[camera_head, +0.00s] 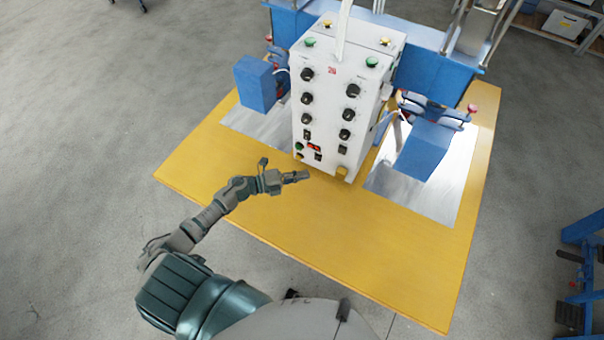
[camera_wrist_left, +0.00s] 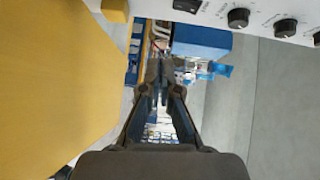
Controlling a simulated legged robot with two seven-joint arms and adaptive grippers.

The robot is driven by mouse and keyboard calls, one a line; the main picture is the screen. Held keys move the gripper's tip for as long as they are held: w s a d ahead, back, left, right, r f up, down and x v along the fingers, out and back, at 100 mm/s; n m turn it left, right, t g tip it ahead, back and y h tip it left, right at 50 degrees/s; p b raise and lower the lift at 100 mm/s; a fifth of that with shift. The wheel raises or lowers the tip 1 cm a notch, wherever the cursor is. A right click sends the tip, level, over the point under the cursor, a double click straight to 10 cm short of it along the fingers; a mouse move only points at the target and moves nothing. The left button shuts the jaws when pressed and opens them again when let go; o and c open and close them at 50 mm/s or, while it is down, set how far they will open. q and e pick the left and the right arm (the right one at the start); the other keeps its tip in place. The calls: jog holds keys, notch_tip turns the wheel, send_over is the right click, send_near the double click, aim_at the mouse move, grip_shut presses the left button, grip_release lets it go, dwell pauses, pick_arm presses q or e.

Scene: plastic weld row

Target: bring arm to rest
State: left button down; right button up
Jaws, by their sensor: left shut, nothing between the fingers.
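My left arm reaches in from the lower left in the head view. Its gripper (camera_head: 296,177) is over the yellow table, just in front of the lower left part of the white control box (camera_head: 325,110). The gripper is shut and empty. In the left wrist view the fingers (camera_wrist_left: 164,75) come together at their tips, with a gap between them nearer the palm. The control box also shows along the top of the left wrist view (camera_wrist_left: 265,12), with several black knobs. My right gripper is in neither view.
The yellow table (camera_head: 400,255) has clear room in front of the box. Blue machine parts (camera_head: 420,150) with metal plates stand on both sides of the box. A blue frame (camera_head: 585,270) stands at the far right. Open grey floor (camera_head: 90,120) lies to the left.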

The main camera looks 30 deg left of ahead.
pick_arm(q)
jog(key=s+d+f+n+g+y, duration=0.1)
jog(key=s+f+n+g+y, duration=0.2)
jog(key=s+n, duration=0.55)
jog(key=s+d+f+n+g+y, duration=0.25)
jog(key=s+n+y, duration=0.25)
jog(key=s+n, duration=0.4)
jog(key=s+d+f+n+g+y, duration=0.1)
jog(key=s+f+n+g+y, duration=0.2)
jog(key=s+n, duration=0.6)
notch_tip(320, 180, down, 24)
jog(key=s+m+g+y, duration=0.1)
jog(key=s+m, duration=0.1)
jog(key=s+a+f+g, duration=0.1)
jog(key=s+a+f, duration=0.2)
jog(key=s+f, duration=1.4)
jog(key=shift+s+a+y, duration=0.2)
jog(key=shift+s+y, duration=0.05)
jog(key=shift+y, duration=0.05)
